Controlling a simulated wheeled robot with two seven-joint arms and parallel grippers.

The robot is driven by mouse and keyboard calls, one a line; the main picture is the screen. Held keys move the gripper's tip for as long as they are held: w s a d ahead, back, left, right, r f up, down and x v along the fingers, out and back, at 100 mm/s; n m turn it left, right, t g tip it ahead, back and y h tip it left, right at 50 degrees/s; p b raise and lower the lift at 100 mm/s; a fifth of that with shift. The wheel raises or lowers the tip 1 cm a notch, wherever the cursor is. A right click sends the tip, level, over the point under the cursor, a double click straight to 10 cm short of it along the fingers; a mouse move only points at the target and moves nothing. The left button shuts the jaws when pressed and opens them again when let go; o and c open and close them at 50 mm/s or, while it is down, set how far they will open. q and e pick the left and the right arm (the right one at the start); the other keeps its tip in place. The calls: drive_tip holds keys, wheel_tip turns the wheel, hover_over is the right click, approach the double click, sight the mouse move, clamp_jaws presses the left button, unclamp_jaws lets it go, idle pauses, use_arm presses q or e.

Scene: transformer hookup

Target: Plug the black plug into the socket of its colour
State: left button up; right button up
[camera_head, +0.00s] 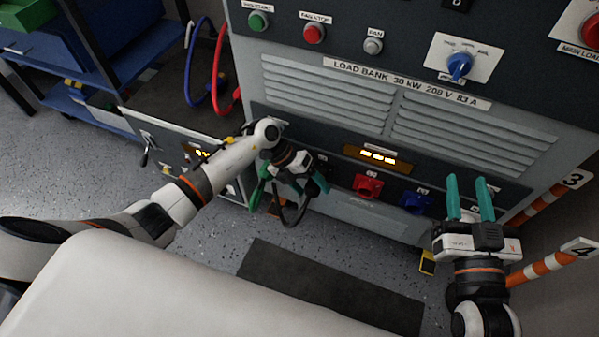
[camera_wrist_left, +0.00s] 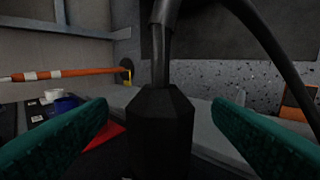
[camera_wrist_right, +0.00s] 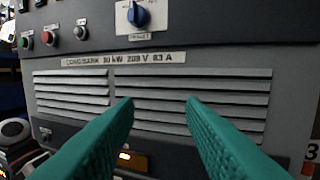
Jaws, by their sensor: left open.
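The black plug (camera_wrist_left: 160,135) stands between my left gripper's fingers in the left wrist view, its cable rising from it. My left gripper (camera_head: 291,192) is open at the load bank's lower panel, with a gap on each side of the plug. In the head view the black cable (camera_head: 297,214) loops below this gripper. A red socket (camera_head: 367,186) and a blue socket (camera_head: 415,203) sit to its right. No black socket shows clearly; whether the plug is seated cannot be told. My right gripper (camera_head: 471,197) is open and empty before the panel's right part.
The load bank (camera_head: 330,95) fills the back, with buttons and a blue knob (camera_head: 460,65). Red and blue cables (camera_head: 218,70) hang at the left. A dark mat (camera_head: 325,285) lies on the floor.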

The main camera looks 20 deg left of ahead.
use_arm(q)
drive_tip(key=shift+p+v, duration=0.55)
drive_tip(key=shift+v, duration=0.3)
drive_tip(key=shift+p+v, duration=0.55)
drive_tip(key=shift+v, duration=0.25)
drive_tip(key=shift+p+v, duration=0.55)
drive_tip(key=shift+v, duration=0.25)
drive_tip(key=shift+p+v, duration=0.5)
drive_tip(key=shift+v, duration=0.35)
use_arm(e)
drive_tip(key=s+d+f+g+h, duration=0.3)
drive_tip(key=s+d+f+g, duration=0.1)
drive_tip(key=s+f+g, duration=0.5)
drive_tip(key=shift+s+d+f+m+g+h, duration=0.15)
drive_tip(key=shift+d+f+m+g+h, duration=0.2)
drive_tip(key=shift+f+g, duration=1.35)
drive_tip(key=shift+f+t, duration=0.5)
